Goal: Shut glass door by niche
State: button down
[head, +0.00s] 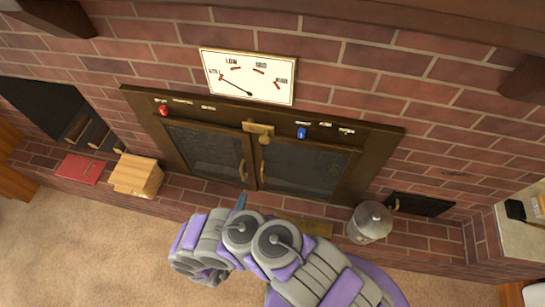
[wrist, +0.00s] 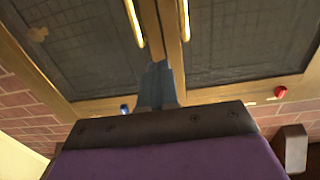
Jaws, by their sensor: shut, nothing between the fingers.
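Two glass doors with dark panes and brown frames fill the brick hearth: the left glass door (head: 205,150) and the right glass door (head: 305,170). Upright brass handles (head: 243,170) flank their meeting edges, and a brass latch (head: 260,130) sits at the top middle. Both look close to flush; I cannot tell whether either stands slightly ajar. My gripper (head: 241,200) is shut and empty, in front of the doors' lower middle. In the wrist view, its blue-grey fingertips (wrist: 157,80) overlap the seam between the doors; contact is unclear.
A dark niche (head: 45,105) holding logs is at left; a smaller niche (head: 420,204) is at right. A wooden block (head: 137,175), red book (head: 80,169) and metal canister (head: 370,222) are on the brick ledge. A gauge (head: 248,76) hangs above. Carpet is clear at lower left.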

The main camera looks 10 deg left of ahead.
jog(key=b, duration=0.5)
send_near(252, 162)
jog(key=w, duration=0.4)
jog(key=w+f, duration=0.1)
jog(key=shift+w+d, duration=0.4)
jog(key=shift+w+a+f, duration=0.1)
jog(key=shift+w+a, duration=0.35)
jog(key=shift+w, duration=0.1)
jog(key=shift+d, duration=0.5)
jog(key=shift+w+d+r, duration=0.1)
jog(key=shift+d+r, duration=0.05)
jog(key=shift+r, duration=0.05)
jog(key=shift+w+p, duration=0.45)
jog(key=shift+w, duration=0.3)
jog(key=shift+r, duration=0.1)
